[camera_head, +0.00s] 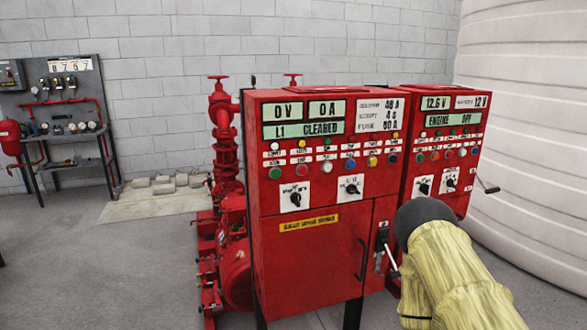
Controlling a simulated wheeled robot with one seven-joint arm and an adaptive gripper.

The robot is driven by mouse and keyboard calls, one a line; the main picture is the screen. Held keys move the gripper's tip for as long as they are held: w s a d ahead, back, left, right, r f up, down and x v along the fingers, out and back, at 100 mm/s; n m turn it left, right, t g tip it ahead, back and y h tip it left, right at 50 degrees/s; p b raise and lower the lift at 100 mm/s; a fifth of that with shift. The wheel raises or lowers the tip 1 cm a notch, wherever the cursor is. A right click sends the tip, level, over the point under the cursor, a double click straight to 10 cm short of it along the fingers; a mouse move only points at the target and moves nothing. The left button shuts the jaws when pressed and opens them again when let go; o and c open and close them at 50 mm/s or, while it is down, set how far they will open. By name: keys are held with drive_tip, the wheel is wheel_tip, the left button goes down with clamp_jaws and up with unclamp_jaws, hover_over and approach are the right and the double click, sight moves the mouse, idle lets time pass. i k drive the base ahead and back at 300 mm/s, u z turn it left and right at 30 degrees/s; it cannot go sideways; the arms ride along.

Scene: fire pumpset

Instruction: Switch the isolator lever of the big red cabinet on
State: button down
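The big red cabinet (325,255) stands in the middle of the view. Its displays read 0 V, 0 A and "L1 CLEARED". Low on the right of its front is a lever with a black knob (383,236), over a light slotted plate. A thin pale rod runs down and right from the knob towards my arm. I cannot tell the lever's set position. My arm, yellow with a dark grey rounded joint, fills the lower right and covers the area just right of the lever. My gripper's fingers do not show; they may be hidden behind the arm.
A smaller red cabinet (440,140) reading "ENGINE OFF" stands close on the right, with a crank-like handle (488,187). A red pump with pipes (228,200) is on the left. A white ribbed tank (530,120) is at right. Floor at front left is clear.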

sight(392, 262)
drive_tip(key=z, duration=0.75)
drive_tip(key=k, duration=0.65)
drive_tip(key=z, duration=0.25)
drive_tip(key=i, duration=1.3)
drive_tip(key=u, duration=0.4)
